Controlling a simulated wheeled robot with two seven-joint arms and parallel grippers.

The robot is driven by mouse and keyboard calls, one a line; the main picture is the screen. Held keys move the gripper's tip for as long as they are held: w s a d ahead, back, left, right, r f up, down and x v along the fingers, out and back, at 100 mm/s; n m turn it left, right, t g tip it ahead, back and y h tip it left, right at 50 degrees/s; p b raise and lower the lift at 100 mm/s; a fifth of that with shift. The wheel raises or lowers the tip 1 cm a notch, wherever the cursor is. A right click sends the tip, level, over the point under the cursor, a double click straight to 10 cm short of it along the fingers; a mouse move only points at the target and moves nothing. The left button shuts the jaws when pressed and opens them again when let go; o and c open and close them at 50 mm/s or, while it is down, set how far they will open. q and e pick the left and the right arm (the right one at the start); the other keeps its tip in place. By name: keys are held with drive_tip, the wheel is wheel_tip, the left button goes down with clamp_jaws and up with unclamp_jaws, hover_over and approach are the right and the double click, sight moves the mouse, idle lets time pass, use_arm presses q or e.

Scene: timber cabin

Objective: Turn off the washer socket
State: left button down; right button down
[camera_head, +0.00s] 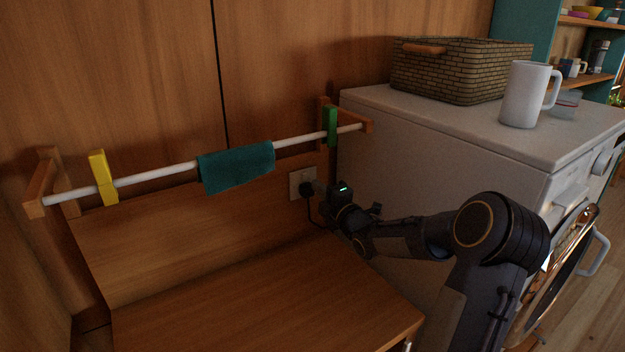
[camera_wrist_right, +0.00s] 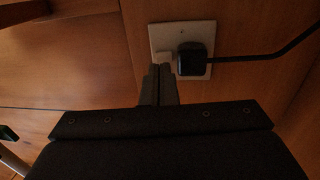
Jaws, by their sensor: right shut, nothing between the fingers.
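The washer socket (camera_head: 296,181) is a pale square plate on the wooden wall, left of the white washer (camera_head: 440,150). A black plug with a dark cord sits in it. In the right wrist view the socket plate (camera_wrist_right: 183,32) is at the top, with the black plug (camera_wrist_right: 192,62) on its right part and a small pale switch (camera_wrist_right: 163,64) left of the plug. My right gripper (camera_head: 318,188) is at the socket. Its shut fingertips (camera_wrist_right: 159,70) overlap the plate's lower left, at the switch; I cannot tell whether they touch it. My left gripper is not in view.
A white rail (camera_head: 150,180) with a teal cloth (camera_head: 236,167), a yellow clip (camera_head: 103,178) and a green clip (camera_head: 330,126) runs above the wooden bench (camera_head: 270,300). A wicker basket (camera_head: 455,75) and a white mug (camera_head: 525,95) stand on the washer.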

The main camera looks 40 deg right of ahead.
sight(306, 175)
drive_tip(key=shift+w+d+r, duration=0.1)
drive_tip(key=shift+w, duration=0.8)
drive_tip(key=shift+w+d+r, duration=0.1)
drive_tip(key=shift+w, duration=0.75)
